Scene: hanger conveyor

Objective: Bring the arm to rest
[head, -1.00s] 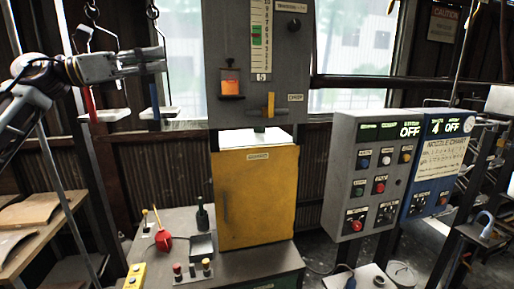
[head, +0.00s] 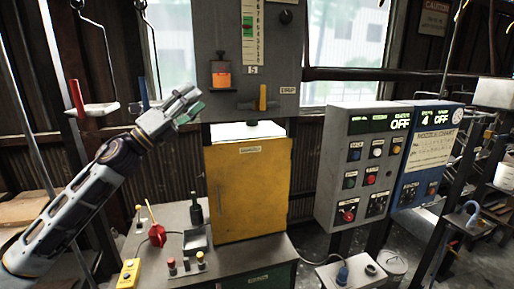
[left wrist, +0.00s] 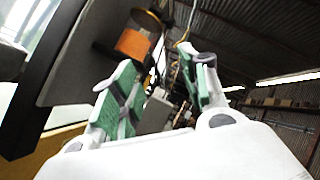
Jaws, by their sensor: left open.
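My left gripper (head: 187,106) is in the head view, left of the grey panel and above the bench. Its arm comes up from the lower left. In the left wrist view the gripper (left wrist: 160,88) has its two green-padded fingers apart with nothing held between them. My right gripper is not in view.
A yellow cabinet (head: 250,195) stands under a grey panel (head: 280,60) close right of my gripper. Hanging trays (head: 100,109) are behind it. The bench (head: 235,262) carries a red funnel-like item (head: 157,235) and buttons. A grey control box (head: 345,165) stands right.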

